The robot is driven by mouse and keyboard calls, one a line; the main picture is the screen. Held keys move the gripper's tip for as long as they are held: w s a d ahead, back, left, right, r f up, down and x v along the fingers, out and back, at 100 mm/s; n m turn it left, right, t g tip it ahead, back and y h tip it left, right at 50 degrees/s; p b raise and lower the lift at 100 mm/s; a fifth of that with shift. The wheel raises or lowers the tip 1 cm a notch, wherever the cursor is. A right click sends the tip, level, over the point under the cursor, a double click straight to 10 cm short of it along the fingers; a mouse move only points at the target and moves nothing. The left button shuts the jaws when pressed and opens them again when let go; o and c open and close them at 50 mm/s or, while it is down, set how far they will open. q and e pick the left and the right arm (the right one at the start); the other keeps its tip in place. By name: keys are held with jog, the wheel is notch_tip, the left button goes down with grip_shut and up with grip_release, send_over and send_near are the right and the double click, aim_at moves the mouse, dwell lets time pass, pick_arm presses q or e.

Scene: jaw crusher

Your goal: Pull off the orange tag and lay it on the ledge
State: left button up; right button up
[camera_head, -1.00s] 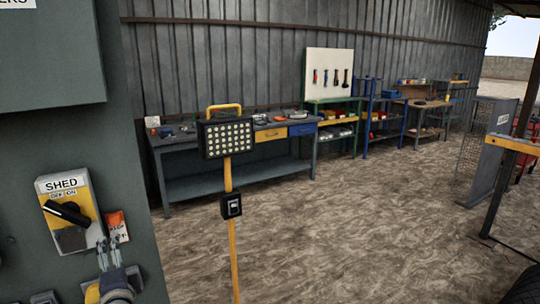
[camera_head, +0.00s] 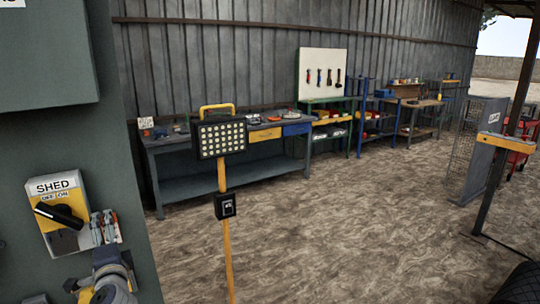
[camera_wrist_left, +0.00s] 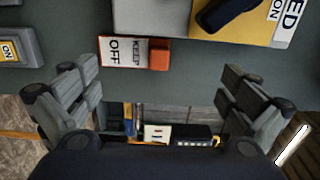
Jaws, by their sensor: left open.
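In the head view my left gripper's fingers cover most of the tag. My left gripper (camera_head: 104,226) is open and empty, just right of the switch box. In the left wrist view, its spread fingers (camera_wrist_left: 160,78) stand on either side of the tag, which shows between and beyond them. I cannot tell how far away it is. I cannot make out the ledge. My right gripper is not in view.
The switch box has a black handle (camera_head: 60,214). Another grey box with an ON label (camera_wrist_left: 20,48) is on the panel. A work lamp on a yellow stand (camera_head: 222,137) is right of the panel. A workbench (camera_head: 225,186) stands behind; the floor (camera_head: 370,220) is open.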

pick_arm(q)
jog(key=b+x, duration=0.1)
jog(key=x, duration=0.5)
jog(key=shift+w, duration=0.1)
jog(key=shift+f, duration=0.25)
dwell(0.4)
jog(key=shift+f+b, duration=0.8)
dwell(0.4)
jog(key=shift+c, duration=0.2)
jog(key=shift+r, duration=0.1)
grip_shut()
jog(key=shift+s+d, duration=0.2)
jog(key=shift+s, duration=0.1)
